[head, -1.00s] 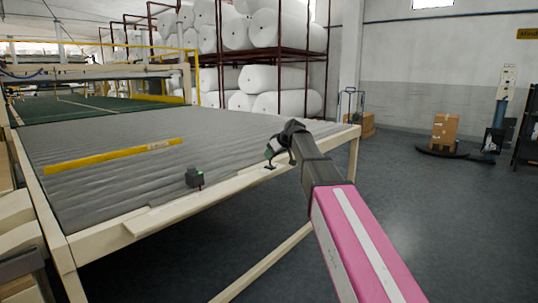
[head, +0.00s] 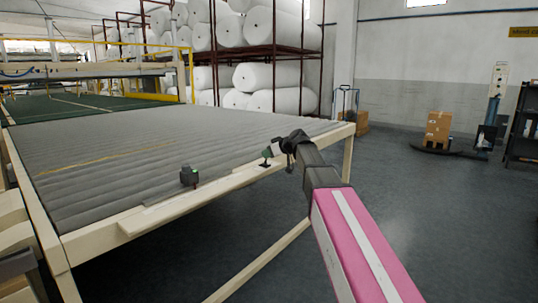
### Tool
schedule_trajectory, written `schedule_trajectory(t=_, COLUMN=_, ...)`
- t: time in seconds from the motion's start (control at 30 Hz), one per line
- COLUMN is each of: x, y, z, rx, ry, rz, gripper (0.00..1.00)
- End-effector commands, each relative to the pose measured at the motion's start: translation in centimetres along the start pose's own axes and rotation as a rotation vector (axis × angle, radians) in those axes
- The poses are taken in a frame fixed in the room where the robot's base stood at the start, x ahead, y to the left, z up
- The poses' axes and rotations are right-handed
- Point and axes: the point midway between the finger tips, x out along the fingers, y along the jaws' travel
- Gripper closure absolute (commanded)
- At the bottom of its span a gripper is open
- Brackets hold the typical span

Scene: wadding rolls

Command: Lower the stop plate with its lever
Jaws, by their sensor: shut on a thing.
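The stop plate (head: 110,158) shows only as a thin, faint yellow line among the grey rollers, about level with them. Its lever (head: 266,153) is a small dark and green piece on the cream side rail, near the right end of the roller table. My gripper (head: 287,148) is at the lever's right side and shut on it. The jaws and the wrist hide the gripped part of the lever.
The roller table (head: 90,205) has a cream frame. Racks of white rolls (head: 275,75) stand behind. The floor to the right (head: 430,210) is open, with a carton (head: 437,127) farther back.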

Motion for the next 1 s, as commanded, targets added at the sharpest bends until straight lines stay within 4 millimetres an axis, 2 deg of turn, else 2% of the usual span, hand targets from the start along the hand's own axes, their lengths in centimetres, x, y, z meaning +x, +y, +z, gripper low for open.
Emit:
schedule_trajectory(t=0.03, x=0.0, y=0.0, z=0.1, rx=0.000, ry=-0.001, rz=0.000, gripper=0.96)
schedule_trajectory(t=0.07, x=0.0, y=0.0, z=0.1, rx=0.000, ry=-0.001, rz=0.000, gripper=0.69)
schedule_trajectory(t=0.13, x=0.0, y=0.0, z=0.1, rx=0.000, ry=-0.001, rz=0.000, gripper=0.47)
schedule_trajectory(t=0.43, x=-0.1, y=0.0, z=0.1, rx=0.000, ry=-0.002, rz=0.000, gripper=0.47)
schedule_trajectory(t=0.57, x=-1.1, y=-0.1, z=0.1, rx=0.000, ry=-0.001, rz=0.001, gripper=0.47)
schedule_trajectory(t=1.0, x=-8.8, y=-0.1, z=0.1, rx=0.000, ry=-0.001, rz=0.002, gripper=0.47)
